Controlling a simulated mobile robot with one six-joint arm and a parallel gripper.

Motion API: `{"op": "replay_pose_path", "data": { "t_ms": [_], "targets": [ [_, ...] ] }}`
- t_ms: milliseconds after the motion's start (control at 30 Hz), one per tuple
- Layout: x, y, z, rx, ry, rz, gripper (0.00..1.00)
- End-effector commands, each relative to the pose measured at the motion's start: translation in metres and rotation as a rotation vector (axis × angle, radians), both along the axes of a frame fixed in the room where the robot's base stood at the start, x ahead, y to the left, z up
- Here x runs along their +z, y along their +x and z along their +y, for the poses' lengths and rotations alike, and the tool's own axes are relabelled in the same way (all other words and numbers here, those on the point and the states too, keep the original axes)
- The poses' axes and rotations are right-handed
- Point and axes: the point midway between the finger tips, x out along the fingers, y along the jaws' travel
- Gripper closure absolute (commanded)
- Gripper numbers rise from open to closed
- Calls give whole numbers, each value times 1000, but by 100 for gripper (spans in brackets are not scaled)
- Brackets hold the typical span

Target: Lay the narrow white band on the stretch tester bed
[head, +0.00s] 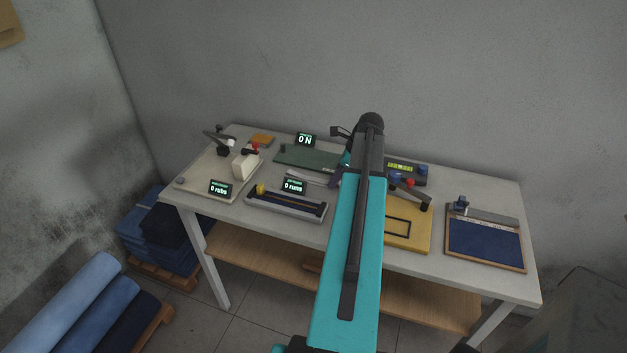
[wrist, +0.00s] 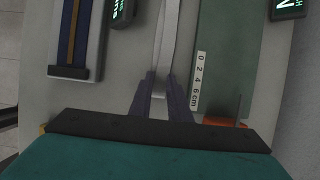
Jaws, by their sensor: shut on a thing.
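The narrow white band (wrist: 165,45) runs upward from between my fingers in the wrist view; its near end lies between the fingertips. A second pale strip beside it diverges toward the top; I cannot tell if it is part of the same band. My gripper (wrist: 160,84) is shut on the band, just left of the stretch tester's green bed (wrist: 228,55). The band is beside the bed, not over it.
A 0–6 cm scale (wrist: 199,80) lies along the green bed's left edge. A red-orange part (wrist: 224,122) is near its close end. A track device (head: 287,206) stands in front of the bed. A rub tester (head: 217,177) is left; a yellow board (head: 408,235) is right.

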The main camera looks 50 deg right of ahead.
Motion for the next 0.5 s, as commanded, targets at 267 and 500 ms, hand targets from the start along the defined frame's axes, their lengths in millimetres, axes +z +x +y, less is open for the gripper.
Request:
{"op": "replay_pose_path", "data": {
  "t_ms": [267,500],
  "targets": [
    [1,-1,0,-1,-1,0,100],
    [13,0,0,0,-1,0,100]
  ]
}}
